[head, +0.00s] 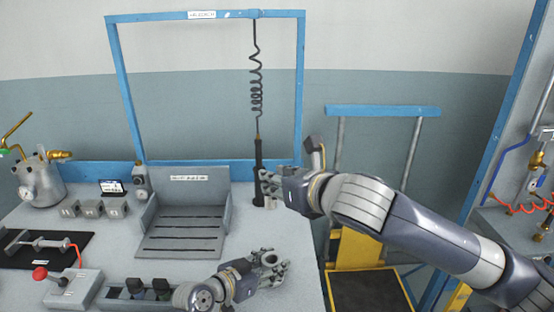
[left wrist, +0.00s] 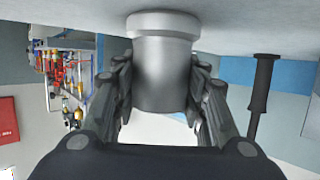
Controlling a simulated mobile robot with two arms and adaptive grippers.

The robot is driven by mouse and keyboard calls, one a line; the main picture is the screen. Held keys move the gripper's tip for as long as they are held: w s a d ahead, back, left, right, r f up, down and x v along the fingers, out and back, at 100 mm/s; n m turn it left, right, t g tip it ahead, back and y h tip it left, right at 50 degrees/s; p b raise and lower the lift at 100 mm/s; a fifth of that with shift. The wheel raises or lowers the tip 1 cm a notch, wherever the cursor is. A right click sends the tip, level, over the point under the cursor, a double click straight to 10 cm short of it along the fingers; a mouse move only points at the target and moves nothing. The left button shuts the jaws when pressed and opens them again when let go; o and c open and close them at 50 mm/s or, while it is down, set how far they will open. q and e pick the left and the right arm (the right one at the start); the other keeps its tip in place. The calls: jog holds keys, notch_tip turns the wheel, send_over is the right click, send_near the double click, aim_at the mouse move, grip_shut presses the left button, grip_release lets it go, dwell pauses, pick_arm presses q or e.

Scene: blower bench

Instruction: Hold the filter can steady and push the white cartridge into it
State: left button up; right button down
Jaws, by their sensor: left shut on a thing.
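The filter can is a grey cylinder with a wider band at one end. In the left wrist view the can (left wrist: 162,75) stands between the fingers, its band against the bench top. In the head view its open round top (head: 270,260) shows. My left gripper (head: 272,270) is shut around it near the bench's front right; it also shows in the left wrist view (left wrist: 162,95). My right gripper (head: 267,186) is farther back, beside the hanging black tool. A small pale piece (head: 271,202) shows below its fingers; I cannot tell whether it is the white cartridge or whether it is held.
The black tool (head: 258,168) hangs on a coiled cord from the blue frame (head: 299,90). A grey slatted tray (head: 180,244) stands mid-bench. A box with dark knobs (head: 135,291) is left of the can. A yellow platform (head: 358,250) stands beyond the bench's right edge.

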notch_tip(320, 180, down, 9)
jog(key=s, duration=0.1)
jog(key=shift+s, duration=0.1)
jog(key=shift+f, duration=2.95)
jog(key=shift+d+n, duration=0.1)
jog(key=shift+n, duration=0.2)
jog(key=n+g+y, duration=0.2)
jog(key=n, duration=0.1)
jog(key=shift+s+d+g+y, duration=0.2)
jog(key=shift+s+g+y, duration=0.2)
